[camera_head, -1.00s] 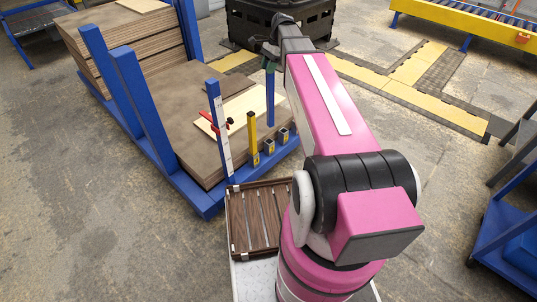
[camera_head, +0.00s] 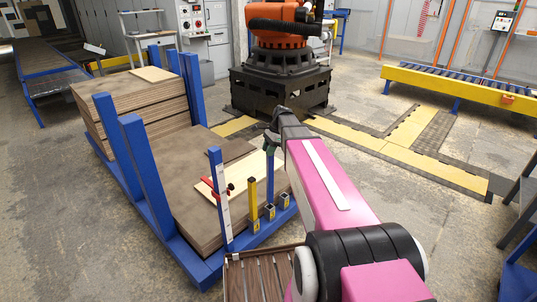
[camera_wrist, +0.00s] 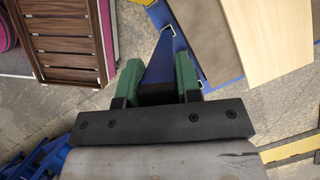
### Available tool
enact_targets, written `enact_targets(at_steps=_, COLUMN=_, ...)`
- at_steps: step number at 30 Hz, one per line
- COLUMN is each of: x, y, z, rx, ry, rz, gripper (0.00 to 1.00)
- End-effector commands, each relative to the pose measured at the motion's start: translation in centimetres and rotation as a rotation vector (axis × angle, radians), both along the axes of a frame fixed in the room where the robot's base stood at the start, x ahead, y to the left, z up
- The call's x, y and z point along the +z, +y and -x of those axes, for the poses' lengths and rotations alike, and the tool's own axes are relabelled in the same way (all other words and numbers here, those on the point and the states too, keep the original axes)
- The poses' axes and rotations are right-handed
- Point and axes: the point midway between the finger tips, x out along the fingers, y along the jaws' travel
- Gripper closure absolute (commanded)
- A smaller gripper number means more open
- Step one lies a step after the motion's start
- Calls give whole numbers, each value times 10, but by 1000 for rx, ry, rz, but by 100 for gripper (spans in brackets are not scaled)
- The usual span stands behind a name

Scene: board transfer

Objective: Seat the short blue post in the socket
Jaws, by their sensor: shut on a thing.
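My gripper (camera_head: 271,142) is shut on a blue post (camera_head: 270,176), which hangs upright below it in the head view. In the wrist view the post (camera_wrist: 168,58) shows as a blue wedge between the two green fingers. Two small square sockets with yellow labels, a nearer one (camera_head: 270,212) and a farther one (camera_head: 284,201), stand on the blue frame's near right edge. The post's lower end appears just above and between them in the picture. I cannot tell its height or whether it touches anything.
A yellow post (camera_head: 253,206) and a taller blue post with a white strip (camera_head: 223,200) and red clamp stand left of the sockets. Brown boards (camera_head: 190,185) lie on the blue frame (camera_head: 207,268). A slatted brown crate (camera_head: 262,276) is in front. Floor to the right is open.

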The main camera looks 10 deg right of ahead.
Motion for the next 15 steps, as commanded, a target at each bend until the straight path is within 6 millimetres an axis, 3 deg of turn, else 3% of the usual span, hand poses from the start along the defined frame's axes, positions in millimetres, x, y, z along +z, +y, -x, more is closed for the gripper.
enact_targets(at_steps=4, x=-17, y=0, z=0, rx=0, ry=0, rz=0, gripper=100)
enact_targets(at_steps=15, x=-20, y=0, z=0, rx=0, ry=0, rz=0, gripper=100)
